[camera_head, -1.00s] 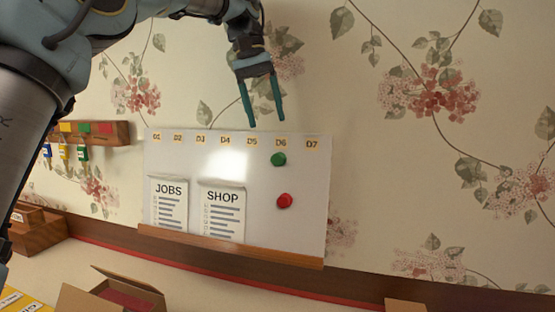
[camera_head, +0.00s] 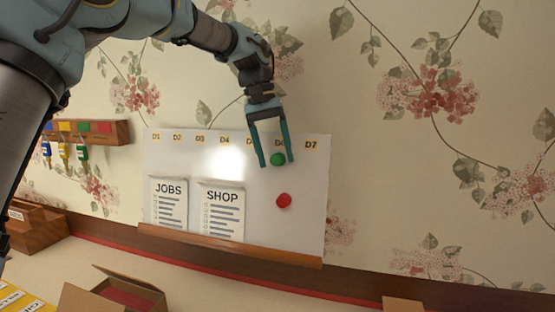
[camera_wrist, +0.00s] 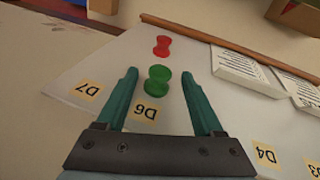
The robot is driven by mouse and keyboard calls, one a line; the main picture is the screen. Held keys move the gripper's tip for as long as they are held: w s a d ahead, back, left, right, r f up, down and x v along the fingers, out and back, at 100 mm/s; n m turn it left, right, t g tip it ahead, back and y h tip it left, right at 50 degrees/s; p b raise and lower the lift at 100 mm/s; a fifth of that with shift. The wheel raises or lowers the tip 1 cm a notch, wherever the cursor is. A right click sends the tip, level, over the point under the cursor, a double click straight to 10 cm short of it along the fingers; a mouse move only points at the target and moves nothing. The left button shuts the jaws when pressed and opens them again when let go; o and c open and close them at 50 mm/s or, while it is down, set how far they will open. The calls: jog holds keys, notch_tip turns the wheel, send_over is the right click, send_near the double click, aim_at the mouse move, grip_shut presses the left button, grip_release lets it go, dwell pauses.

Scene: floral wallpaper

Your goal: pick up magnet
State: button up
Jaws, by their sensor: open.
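A green magnet (camera_head: 278,160) sits on the whiteboard (camera_head: 240,163) under the D6 label. A red magnet (camera_head: 284,201) sits lower on the board. My gripper (camera_head: 277,164) is open, with its two teal fingers pointing down, one on each side of the green magnet in the head view. In the wrist view, the green magnet (camera_wrist: 157,78) lies between the fingertips (camera_wrist: 158,73), and gaps show on both sides. The red magnet (camera_wrist: 162,45) is beyond the fingertips. I cannot tell how far the fingertips are from the board surface.
JOBS (camera_head: 168,205) and SHOP (camera_head: 222,211) sheets are on the board's left part, above a wooden ledge (camera_head: 230,246). A key rack (camera_head: 88,132) hangs at left. An open cardboard box (camera_head: 112,290) stands below. The wall right of the board is clear.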

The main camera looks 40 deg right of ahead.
grip_shut()
dwell(0.4)
jog(key=shift+r, duration=0.1)
